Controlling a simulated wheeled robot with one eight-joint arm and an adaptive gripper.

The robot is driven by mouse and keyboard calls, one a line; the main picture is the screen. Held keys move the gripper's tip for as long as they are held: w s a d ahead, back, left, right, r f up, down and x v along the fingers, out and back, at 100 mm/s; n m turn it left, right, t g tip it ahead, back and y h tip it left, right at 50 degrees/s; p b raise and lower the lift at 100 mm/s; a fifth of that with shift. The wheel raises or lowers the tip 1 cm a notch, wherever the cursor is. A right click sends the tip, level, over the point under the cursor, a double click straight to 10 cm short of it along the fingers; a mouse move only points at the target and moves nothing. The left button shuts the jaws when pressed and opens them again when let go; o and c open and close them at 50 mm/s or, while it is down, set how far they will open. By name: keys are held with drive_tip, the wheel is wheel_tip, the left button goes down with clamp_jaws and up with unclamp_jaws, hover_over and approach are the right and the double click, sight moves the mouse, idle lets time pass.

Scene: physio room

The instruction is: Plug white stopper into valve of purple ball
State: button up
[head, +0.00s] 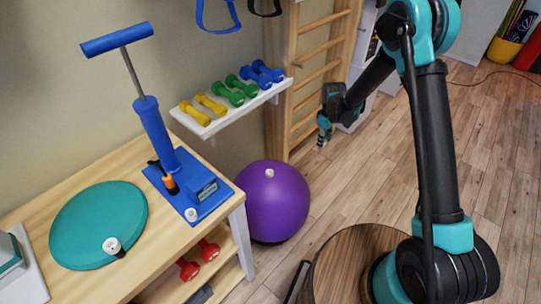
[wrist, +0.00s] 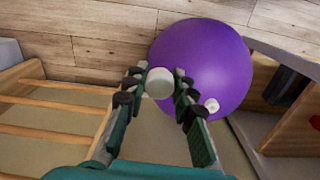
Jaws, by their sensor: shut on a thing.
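The purple ball (head: 275,210) rests on the floor beside the wooden table; it also shows in the wrist view (wrist: 200,55). A small pale valve (head: 269,173) shows on its top side, and in the wrist view (wrist: 211,105) it is near the ball's lower edge. My gripper (wrist: 158,88) is shut on the round white stopper (wrist: 160,83), whose end face shows between the fingertips. In the head view my gripper (head: 323,132) hangs in the air to the right of and above the ball. The stopper is apart from the valve.
The table (head: 160,270) bears a blue pump (head: 155,130), a teal disc (head: 85,225) and small white pieces. A white shelf (head: 235,115) of coloured dumbbells is above and behind the ball. Wooden wall bars (head: 312,57) stand behind.

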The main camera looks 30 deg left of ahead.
drive_tip(key=s+a+f+n, duration=0.35)
drive_tip(key=s+a, duration=0.25)
drive_tip(key=a, duration=0.4)
drive_tip(key=s+a+f+n, duration=0.2)
drive_tip(key=s+a+n, duration=0.4)
drive_tip(key=a, duration=0.4)
drive_tip(key=shift+m, duration=0.65)
drive_tip(key=shift+s+d+f, duration=0.1)
drive_tip(key=shift+s+f, duration=0.05)
drive_tip(key=shift+f, duration=1)
drive_tip(key=shift+s+d+f, duration=0.1)
drive_tip(key=shift+s+f, duration=0.05)
drive_tip(key=shift+f, duration=0.95)
drive_tip(key=shift+s+d+f, duration=0.1)
drive_tip(key=shift+s+f, duration=0.05)
drive_tip(key=shift+f, duration=1)
drive_tip(key=shift+f, duration=0.95)
drive_tip(key=shift+d+f, duration=0.1)
drive_tip(key=shift+f, duration=0.2)
drive_tip(key=shift+c, duration=0.5)
drive_tip(key=o, duration=1.2)
drive_tip(key=shift+f, duration=0.1)
drive_tip(key=shift+o, duration=0.2)
drive_tip(key=shift+r, duration=0.2)
drive_tip(key=shift+c, duration=0.4)
wheel_tip(320, 180, up, 7)
